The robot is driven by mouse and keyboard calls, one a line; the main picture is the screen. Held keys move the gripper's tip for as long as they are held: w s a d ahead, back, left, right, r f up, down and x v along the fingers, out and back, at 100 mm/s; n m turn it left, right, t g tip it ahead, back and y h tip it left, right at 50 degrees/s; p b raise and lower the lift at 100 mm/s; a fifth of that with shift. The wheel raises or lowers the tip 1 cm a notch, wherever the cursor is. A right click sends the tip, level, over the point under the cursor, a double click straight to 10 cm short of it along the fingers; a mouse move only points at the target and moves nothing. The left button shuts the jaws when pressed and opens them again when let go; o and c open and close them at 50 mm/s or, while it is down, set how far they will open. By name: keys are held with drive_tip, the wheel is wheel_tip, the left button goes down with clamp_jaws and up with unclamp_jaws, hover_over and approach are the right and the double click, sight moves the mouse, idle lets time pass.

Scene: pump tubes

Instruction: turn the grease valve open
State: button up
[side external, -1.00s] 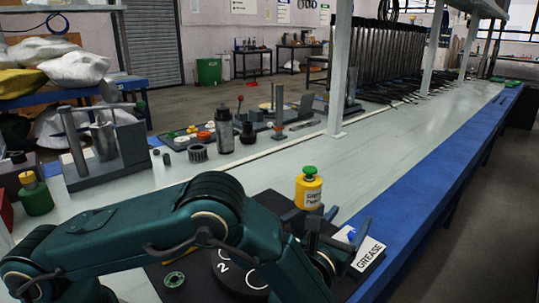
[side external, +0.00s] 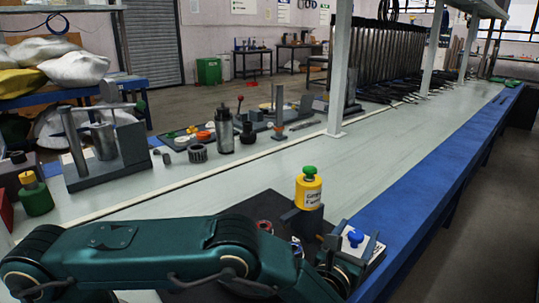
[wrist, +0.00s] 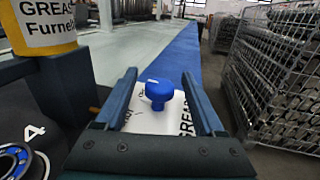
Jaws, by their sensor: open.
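The grease valve is a blue knob (side external: 355,237) on a white plate (wrist: 140,120) lettered GREASE at the bench's blue edge. In the wrist view the knob (wrist: 157,92) stands upright between my fingers, a little nearer the left one. My gripper (wrist: 159,77) is open, with one finger on each side of the knob and a visible gap to both. In the side view my gripper (side external: 352,244) is over the plate and its fingers flank the knob. Much of the plate is hidden behind the fingers and wrist.
A yellow grease container (side external: 309,188) with a green cap stands close left of my gripper. A dark mat (side external: 250,207) lies under my arm. A press stand (side external: 103,150) and several parts line the far side.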

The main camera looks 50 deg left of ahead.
sight(353, 238)
clamp_jaws()
drive_tip(key=shift+a, duration=0.1)
drive_tip(key=shift+m+h, duration=0.7)
drive_tip(key=shift+h, duration=0.4)
unclamp_jaws()
drive_tip(key=shift+s+d, duration=0.2)
drive_tip(key=shift+s, duration=1.1)
drive_tip(key=shift+s+d, duration=0.2)
drive_tip(key=shift+s, duration=1.05)
